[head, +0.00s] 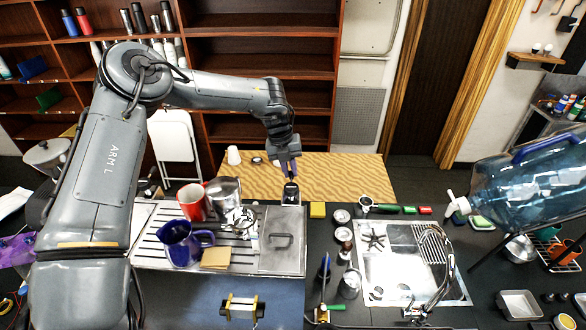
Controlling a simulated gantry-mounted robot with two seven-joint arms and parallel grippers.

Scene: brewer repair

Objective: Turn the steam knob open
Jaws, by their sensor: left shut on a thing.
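The steam knob (291,193) looks like a small dark piece at the back right edge of the brewer's metal top (270,262). My left gripper (289,178) reaches over the brewer from behind and points down, with its fingers closed at the knob. The fingers and wrist partly hide the knob, and its turn angle is too small to read. My right gripper is not in view.
A red mug (191,202), a metal pitcher (224,190) and a blue jug (182,243) stand on the brewer's slatted top. A sink (395,290) and a large water bottle (530,185) are to the right. A wooden table (340,175) lies behind.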

